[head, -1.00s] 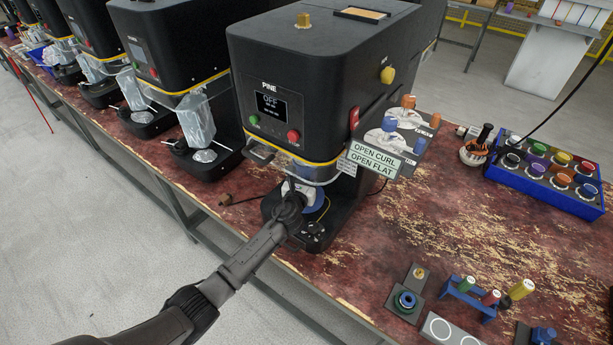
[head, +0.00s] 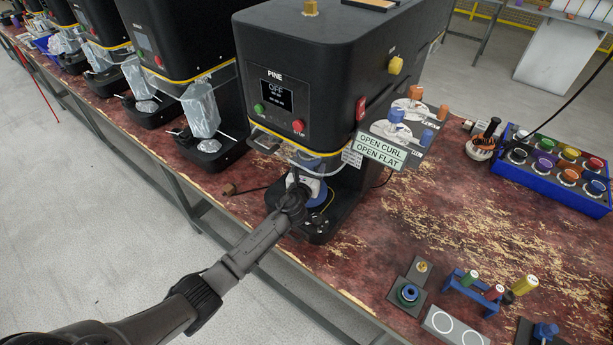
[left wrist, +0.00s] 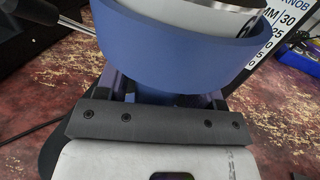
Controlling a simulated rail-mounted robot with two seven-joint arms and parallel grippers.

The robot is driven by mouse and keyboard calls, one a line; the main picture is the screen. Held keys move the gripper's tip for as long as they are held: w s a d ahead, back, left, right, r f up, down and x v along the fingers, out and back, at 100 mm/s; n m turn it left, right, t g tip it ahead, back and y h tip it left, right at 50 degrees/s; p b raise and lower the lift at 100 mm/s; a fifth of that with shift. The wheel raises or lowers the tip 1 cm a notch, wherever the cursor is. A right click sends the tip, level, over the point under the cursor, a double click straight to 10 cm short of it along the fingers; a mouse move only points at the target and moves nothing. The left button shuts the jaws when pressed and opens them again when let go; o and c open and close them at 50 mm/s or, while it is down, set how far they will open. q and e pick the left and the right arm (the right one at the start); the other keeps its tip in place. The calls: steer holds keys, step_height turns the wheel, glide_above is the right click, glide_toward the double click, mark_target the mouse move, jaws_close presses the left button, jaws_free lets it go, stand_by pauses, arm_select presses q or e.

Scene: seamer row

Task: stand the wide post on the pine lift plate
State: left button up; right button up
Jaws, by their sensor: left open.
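The machine labelled PINE (head: 275,75) stands in the middle of the head view, its screen reading OFF. A blue round piece (head: 317,192), apparently the wide post, stands upright in its open bay. In the left wrist view the blue piece (left wrist: 185,50) has a broad rim above a narrower stem, with a pale printed surface inside. My left gripper (head: 296,195) reaches into the bay. Its open fingers (left wrist: 160,92) lie on either side of the stem under the rim; contact is unclear. The pine lift plate is hidden or cannot be told apart under the blue piece. My right gripper is not in view.
A green sign (head: 381,150) reads OPEN CURL, OPEN FLAT. A dark panel with orange and blue knobs (head: 410,115) is beside the machine. A blue rack of coloured caps (head: 555,175) and small fixtures (head: 408,290) stand to the right. The worn red bench (head: 440,215) has clear room between.

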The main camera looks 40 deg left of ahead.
arm_select(q)
steer(key=shift+s+r, duration=0.2)
steer(key=shift+r, duration=0.15)
steer(key=p+v, duration=0.2)
steer(key=v, duration=0.9)
steer(key=shift+s+d, duration=0.2)
steer(key=shift+s, duration=0.1)
steer(key=s+d+f+n+g+h, duration=0.1)
steer(key=s+d+f+n+g, duration=0.25)
steer(key=s+n, duration=0.5)
steer(key=s+d+f+n+g, duration=0.2)
steer(key=s+f+n+g, duration=0.2)
steer(key=s+n, duration=0.5)
steer(key=s+d+n+g+h, duration=0.2)
steer(key=s+d+n, duration=0.2)
steer(key=s+n, duration=0.2)
steer(key=s+d+n+g+h, duration=0.3)
steer(key=s+d+n, duration=0.2)
steer(key=s, duration=0.5)
steer(key=shift+d+n+g+h, duration=0.2)
steer(key=shift+n+g+h, duration=0.15)
steer(key=shift+n, duration=0.3)
